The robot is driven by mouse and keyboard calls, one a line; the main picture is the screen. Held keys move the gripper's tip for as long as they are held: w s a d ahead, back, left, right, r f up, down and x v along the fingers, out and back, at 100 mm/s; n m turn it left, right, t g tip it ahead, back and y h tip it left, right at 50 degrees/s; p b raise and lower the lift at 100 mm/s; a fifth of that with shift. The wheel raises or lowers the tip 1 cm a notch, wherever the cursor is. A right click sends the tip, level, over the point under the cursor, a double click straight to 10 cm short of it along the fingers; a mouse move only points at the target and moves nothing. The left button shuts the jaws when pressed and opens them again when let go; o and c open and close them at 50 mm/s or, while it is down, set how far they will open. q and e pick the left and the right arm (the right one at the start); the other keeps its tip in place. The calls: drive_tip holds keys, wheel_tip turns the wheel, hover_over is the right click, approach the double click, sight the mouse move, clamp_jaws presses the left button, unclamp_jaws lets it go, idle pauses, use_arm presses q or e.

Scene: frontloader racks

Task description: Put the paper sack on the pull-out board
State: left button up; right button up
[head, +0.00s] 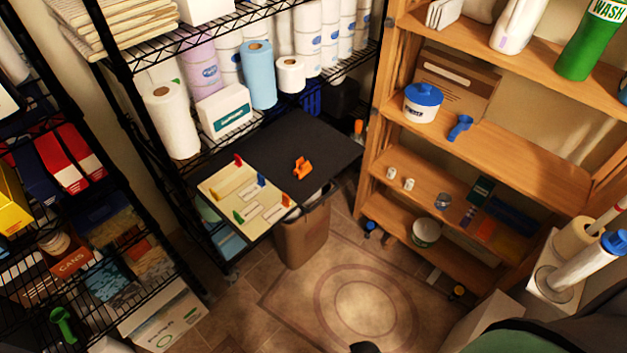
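The black pull-out board (325,140) juts from the wire rack at centre; a cream tray (212,187) with small coloured pieces lies on its front left part, and an orange item (302,167) lies right of it. A brown, open-topped, sack-like container (303,240) stands on the floor below the board's front edge; I cannot tell whether it is the paper sack or a bin. A brown, labelled upright pack (462,82) is on the wooden shelf, partly hidden by a white jar. Neither gripper can be made out.
Paper rolls and a tissue box (224,112) stand behind the board. The wooden shelf unit (480,135) is at right, with a blue-lidded jar (422,103) and a blue scoop (460,127). A patterned mat (365,305) covers open floor. The board's back right area is bare.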

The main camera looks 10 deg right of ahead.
use_arm(q)
drive_tip(key=shift+s+f, duration=0.1)
drive_tip(key=shift+s, duration=0.35)
use_arm(e)
drive_tip(key=shift+a, duration=0.4)
use_arm(q)
drive_tip(key=shift+w, duration=0.1)
drive_tip(key=shift+w, duration=0.6)
use_arm(e)
drive_tip(key=shift+d, duration=0.6)
use_arm(q)
drive_tip(key=shift+s, duration=0.1)
drive_tip(key=shift+s, duration=0.8)
use_arm(e)
drive_tip(key=shift+a, duration=0.75)
